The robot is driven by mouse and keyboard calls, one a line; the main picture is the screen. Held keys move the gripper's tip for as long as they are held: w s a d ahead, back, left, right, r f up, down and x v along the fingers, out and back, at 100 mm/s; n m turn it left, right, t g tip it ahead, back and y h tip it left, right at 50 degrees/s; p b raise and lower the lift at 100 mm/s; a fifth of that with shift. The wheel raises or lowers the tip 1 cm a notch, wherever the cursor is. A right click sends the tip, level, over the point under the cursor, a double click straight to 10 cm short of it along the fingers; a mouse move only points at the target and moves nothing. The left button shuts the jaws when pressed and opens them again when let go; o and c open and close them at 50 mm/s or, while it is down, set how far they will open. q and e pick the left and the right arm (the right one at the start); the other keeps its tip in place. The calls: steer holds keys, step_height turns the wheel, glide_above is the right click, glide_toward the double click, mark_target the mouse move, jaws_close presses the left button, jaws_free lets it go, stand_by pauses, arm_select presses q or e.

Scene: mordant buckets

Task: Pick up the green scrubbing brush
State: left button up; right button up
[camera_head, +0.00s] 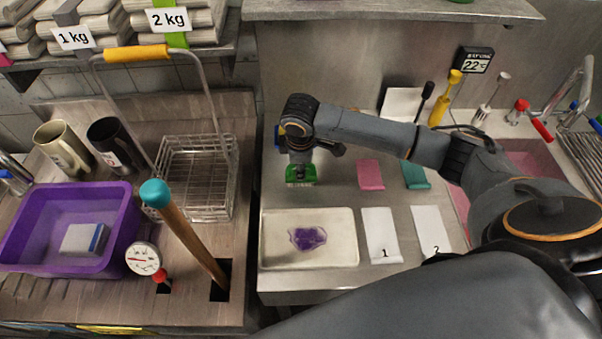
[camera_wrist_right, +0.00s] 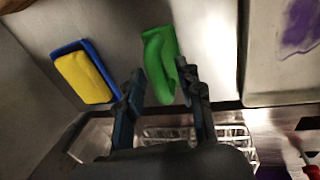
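The green scrubbing brush (camera_head: 300,174) lies on the steel counter near its left edge, just under my right gripper (camera_head: 301,156) in the head view. In the right wrist view, the green brush (camera_wrist_right: 160,62) shows its arched handle. My right gripper (camera_wrist_right: 161,78) is open, its two fingers apart, with the brush in line with the gap between the fingertips. The right finger's tip overlaps the handle's edge in the picture; I cannot tell whether they touch. Part of the brush is hidden behind the gripper in the head view. My left gripper is not in view.
A yellow sponge in a blue holder (camera_wrist_right: 84,73) lies left of the brush in the wrist view. A white tray (camera_head: 270,258) with a purple patch is in front. Pink (camera_head: 370,174) and teal (camera_head: 415,175) cloths lie to the right. A wire basket (camera_head: 197,180) stands left.

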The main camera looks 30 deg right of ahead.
jaws_close()
steer(key=shift+r, duration=0.15)
steer(key=shift+r+b, duration=0.25)
steer(key=shift+b, duration=0.05)
step_height(320, 180, up, 2)
steer(key=shift+r+b, duration=0.1)
steer(key=shift+b, duration=0.6)
steer(key=s+a+r+b, duration=0.2)
steer(key=s+a+r, duration=0.1)
steer(key=a+r, duration=0.7)
steer(key=shift+s+a, duration=0.15)
steer(key=shift+a, duration=1.7)
steer(key=shift+d, duration=0.1)
